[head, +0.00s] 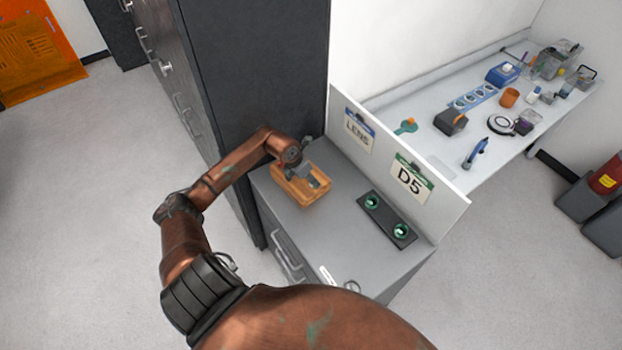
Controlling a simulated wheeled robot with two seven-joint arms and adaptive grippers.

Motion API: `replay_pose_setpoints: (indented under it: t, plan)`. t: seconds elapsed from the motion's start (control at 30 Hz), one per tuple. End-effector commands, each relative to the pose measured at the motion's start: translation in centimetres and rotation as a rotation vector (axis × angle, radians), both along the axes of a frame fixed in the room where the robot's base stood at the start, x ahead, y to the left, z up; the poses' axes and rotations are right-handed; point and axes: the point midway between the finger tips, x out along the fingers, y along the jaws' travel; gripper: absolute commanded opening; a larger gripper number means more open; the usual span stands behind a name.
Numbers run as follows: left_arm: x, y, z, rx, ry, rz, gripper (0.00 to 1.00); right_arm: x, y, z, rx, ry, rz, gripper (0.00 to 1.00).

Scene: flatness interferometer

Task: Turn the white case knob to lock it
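I cannot make out a white case with a knob in the head view. My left arm comes up from the bottom and bends round by the left side. Its gripper (314,181) is at an orange-brown wooden box (310,202) on the grey cabinet top, over or inside the box's opening. The fingers are small and partly hidden, so I cannot tell whether they are open or touch anything. My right gripper is not in view.
The grey cabinet (335,235) also bears a dark plate (386,219) with two green-rimmed round sockets. A white panel (447,200) with "LENS" and "D5" signs stands behind it. A tall dark cabinet (255,70) rises at left. A cluttered white bench (430,140) lies beyond.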

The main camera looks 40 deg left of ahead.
Motion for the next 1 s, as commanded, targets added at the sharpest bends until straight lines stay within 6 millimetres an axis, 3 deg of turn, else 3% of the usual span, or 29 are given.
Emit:
replay_pose_setpoints:
  t: [0.2, 0.47, 1.0]
  plan:
    - [0.7, -0.1, -1.5, -0.001, -0.001, 0.0, 0.43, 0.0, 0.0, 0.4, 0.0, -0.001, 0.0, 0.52]
    - [0.7, -0.2, -1.7, -0.001, -0.001, 0.0, 0.43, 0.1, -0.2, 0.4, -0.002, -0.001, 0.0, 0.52]
    - [0.7, -0.2, -1.7, -0.001, -0.001, 0.0, 0.07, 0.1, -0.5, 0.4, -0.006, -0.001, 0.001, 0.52]
